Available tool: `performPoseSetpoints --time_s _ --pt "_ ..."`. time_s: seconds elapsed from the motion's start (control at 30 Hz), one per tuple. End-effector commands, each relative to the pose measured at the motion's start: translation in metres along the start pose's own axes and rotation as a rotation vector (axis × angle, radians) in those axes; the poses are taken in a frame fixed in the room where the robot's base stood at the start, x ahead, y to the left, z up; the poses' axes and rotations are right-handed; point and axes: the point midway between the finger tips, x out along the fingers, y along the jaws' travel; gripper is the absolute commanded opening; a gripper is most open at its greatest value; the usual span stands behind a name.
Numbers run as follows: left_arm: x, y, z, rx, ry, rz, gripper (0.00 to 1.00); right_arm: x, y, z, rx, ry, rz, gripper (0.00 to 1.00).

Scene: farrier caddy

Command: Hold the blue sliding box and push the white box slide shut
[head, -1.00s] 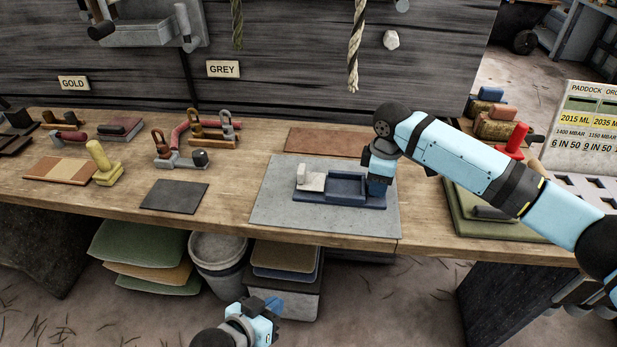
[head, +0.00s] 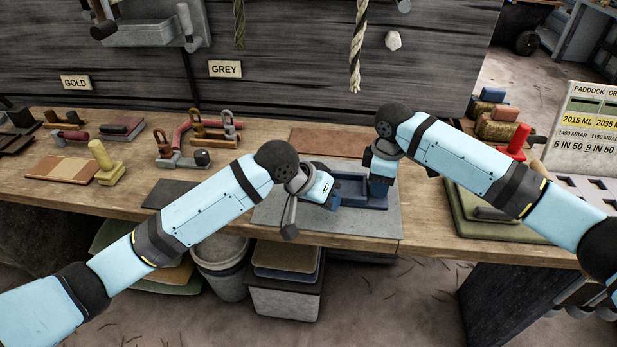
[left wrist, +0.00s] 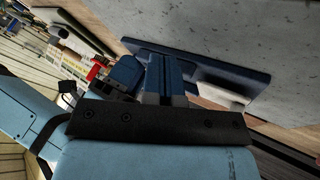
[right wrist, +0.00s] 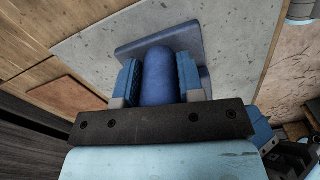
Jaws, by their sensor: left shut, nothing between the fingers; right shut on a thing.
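The blue sliding box (head: 347,186) sits on a grey mat on the bench. My right gripper (head: 380,183) is at its right end. In the right wrist view its fingers (right wrist: 159,80) are shut around a rounded upright blue part (right wrist: 158,72) of the box. My left gripper (head: 328,197) is at the box's left part, shut and empty. It covers the white slide in the head view. In the left wrist view its closed fingers (left wrist: 168,78) are close to the box (left wrist: 205,66), and a pale piece, probably the white slide (left wrist: 228,94), shows partly. I cannot tell whether the fingers touch it.
The grey mat (head: 378,222) has free room in front of the box. A brown board (head: 330,142) lies behind it. A dark plate (head: 166,193) and a yellow-green stamp (head: 104,165) lie left. A green tray (head: 470,216) stands right.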

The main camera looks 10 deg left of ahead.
Motion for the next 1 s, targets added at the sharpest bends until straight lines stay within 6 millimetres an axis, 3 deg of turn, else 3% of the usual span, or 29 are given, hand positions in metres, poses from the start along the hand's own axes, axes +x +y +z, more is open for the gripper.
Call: performPoseSetpoints --time_s 0.03,0.2,0.33,0.5,0.67,1.0 --pt "-0.014 -0.015 -0.015 -0.047 -0.027 -0.057 0.0 0.002 0.0 0.0 0.0 -0.001 -0.001 0.01" --pt "-0.056 -0.052 -0.047 -0.237 -0.104 -0.229 0.0 0.002 0.0 0.0 0.0 -0.001 -0.001 0.01" --pt "-0.086 -0.072 -0.064 -0.355 -0.127 -0.331 0.0 0.002 0.0 0.0 0.001 -0.002 -0.001 0.01" --pt "-0.106 -0.084 -0.074 -0.439 -0.136 -0.401 0.0 0.002 0.0 0.0 0.001 -0.002 -0.001 0.01" --pt "-0.105 -0.089 -0.072 -0.458 -0.139 -0.414 0.0 0.002 0.0 0.0 0.001 -0.002 -0.001 0.01" --pt "-0.068 -0.107 -0.049 -0.456 -0.139 -0.41 0.0 0.002 0.0 0.0 0.0 -0.001 -0.001 0.01"
